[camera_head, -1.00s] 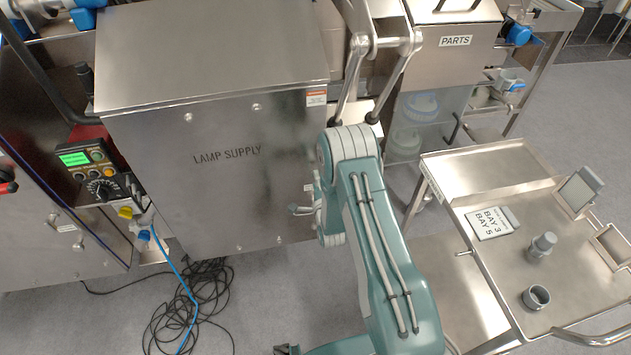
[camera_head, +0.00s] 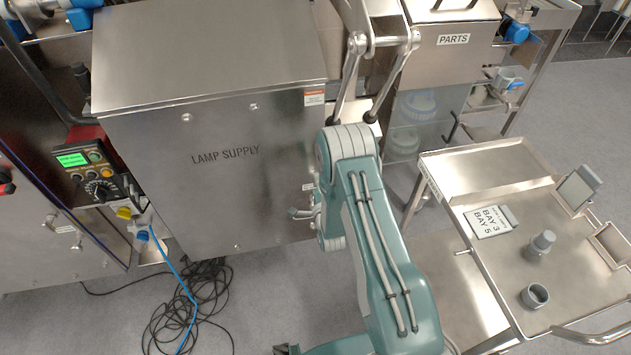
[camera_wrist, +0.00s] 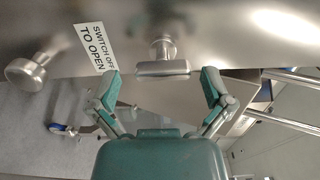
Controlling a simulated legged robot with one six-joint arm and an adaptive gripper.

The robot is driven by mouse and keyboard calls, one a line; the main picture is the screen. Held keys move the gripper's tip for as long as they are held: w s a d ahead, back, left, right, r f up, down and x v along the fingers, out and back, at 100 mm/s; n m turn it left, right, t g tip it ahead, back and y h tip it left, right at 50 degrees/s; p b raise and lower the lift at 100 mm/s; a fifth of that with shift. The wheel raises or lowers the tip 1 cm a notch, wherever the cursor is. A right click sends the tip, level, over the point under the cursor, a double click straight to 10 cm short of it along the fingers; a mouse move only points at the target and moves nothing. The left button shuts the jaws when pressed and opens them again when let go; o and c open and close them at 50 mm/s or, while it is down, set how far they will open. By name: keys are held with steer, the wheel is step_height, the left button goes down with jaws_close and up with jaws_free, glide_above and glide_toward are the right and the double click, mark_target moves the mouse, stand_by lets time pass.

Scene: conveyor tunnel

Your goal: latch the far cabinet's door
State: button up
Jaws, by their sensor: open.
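In the wrist view, my gripper (camera_wrist: 160,80) is open, its two fingers spread to either side of a metal T-shaped handle (camera_wrist: 162,68). The handle's crossbar lies level across the picture, with a gap to each finger. It stands on a brushed-metal panel (camera_wrist: 220,35), beside a white "SWITCH OFF TO OPEN" label (camera_wrist: 96,47). A round metal knob (camera_wrist: 27,72) sticks out to the left. I cannot tell whether the door is fully closed.
A steel trolley (camera_head: 500,270) with cups and a BAY card stands at the right. The PARTS box (camera_head: 455,60) is behind it. A control box (camera_head: 95,172) hangs at the left. Loose black cable (camera_head: 205,300) lies on the floor. Metal rails show at the wrist view's right.

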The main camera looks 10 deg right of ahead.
steer(key=s, duration=1)
steer(key=shift+s, duration=0.3)
steer(key=shift+d, duration=0.1)
steer(key=w+r+n+g, duration=0.2)
steer(key=w+r+n, duration=0.3)
steer(key=r, duration=0.5)
step_height(320, 180, up, 12)
steer(key=s+n+g, duration=0.1)
steer(key=n+g, duration=0.3)
steer(key=s+r+n+g, duration=0.2)
steer(key=s+r, duration=0.3)
steer(key=s, duration=0.4)
steer(key=s+r+n+g, duration=0.2)
steer(key=s+r+n, duration=0.2)
steer(key=s, duration=0.5)
steer(key=s+r+n+g, duration=0.2)
steer(key=s+r, duration=0.3)
steer(key=s, duration=0.5)
steer(key=shift+r+n, duration=0.3)
steer(key=shift+n, duration=0.2)
